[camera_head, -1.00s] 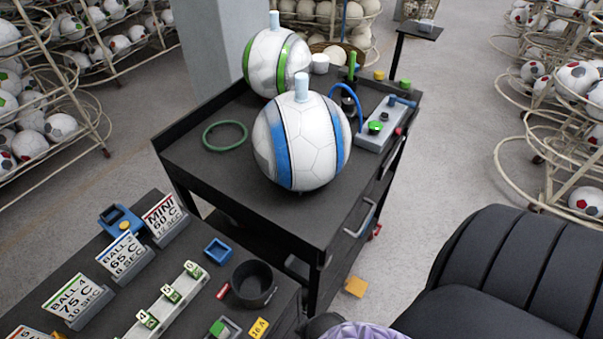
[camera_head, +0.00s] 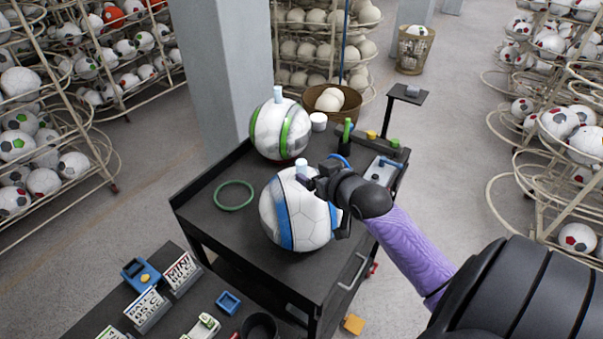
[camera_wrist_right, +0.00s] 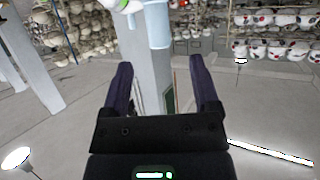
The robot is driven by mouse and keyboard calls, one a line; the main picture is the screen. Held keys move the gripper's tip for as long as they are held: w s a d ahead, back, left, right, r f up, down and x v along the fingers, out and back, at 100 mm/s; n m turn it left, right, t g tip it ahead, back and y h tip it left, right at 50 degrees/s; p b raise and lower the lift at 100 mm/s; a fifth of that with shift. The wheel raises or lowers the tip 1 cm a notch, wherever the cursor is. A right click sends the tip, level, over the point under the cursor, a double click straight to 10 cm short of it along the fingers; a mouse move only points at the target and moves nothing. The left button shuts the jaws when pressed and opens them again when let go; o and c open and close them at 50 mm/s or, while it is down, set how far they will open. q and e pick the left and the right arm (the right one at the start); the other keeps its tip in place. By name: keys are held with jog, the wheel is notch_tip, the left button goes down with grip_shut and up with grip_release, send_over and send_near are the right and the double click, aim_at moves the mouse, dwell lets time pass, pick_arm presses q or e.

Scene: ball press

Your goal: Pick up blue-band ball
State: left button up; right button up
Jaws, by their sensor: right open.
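The blue-band ball (camera_head: 300,222) is white with blue bands and stands on the black cart (camera_head: 200,213) in the head view. A light-blue peg (camera_head: 301,173) stands on its top. My right gripper (camera_head: 312,178) is beside this peg, at the ball's upper right, and hides part of the ball. In the wrist view its fingers (camera_wrist_right: 158,88) are spread, with no object clearly held between them. A light-blue cylinder (camera_wrist_right: 158,25) shows beyond the fingertips; I cannot tell whether it is this ball's peg. My left gripper is out of view.
A green-band ball (camera_head: 281,131) stands just behind on the cart. A green ring (camera_head: 234,195) lies on the cart's left side. A grey pillar (camera_head: 222,70) rises behind. Small fixtures (camera_head: 385,172) stand at the cart's right. A lower table (camera_head: 105,318) with signs is at front left.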

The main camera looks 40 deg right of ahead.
aim_at(304, 167)
jog(key=x, duration=0.7)
jog(key=shift+s+f, duration=0.1)
jog(key=shift+s, duration=0.1)
jog(key=shift+c, duration=0.4)
grip_shut()
dwell(0.6)
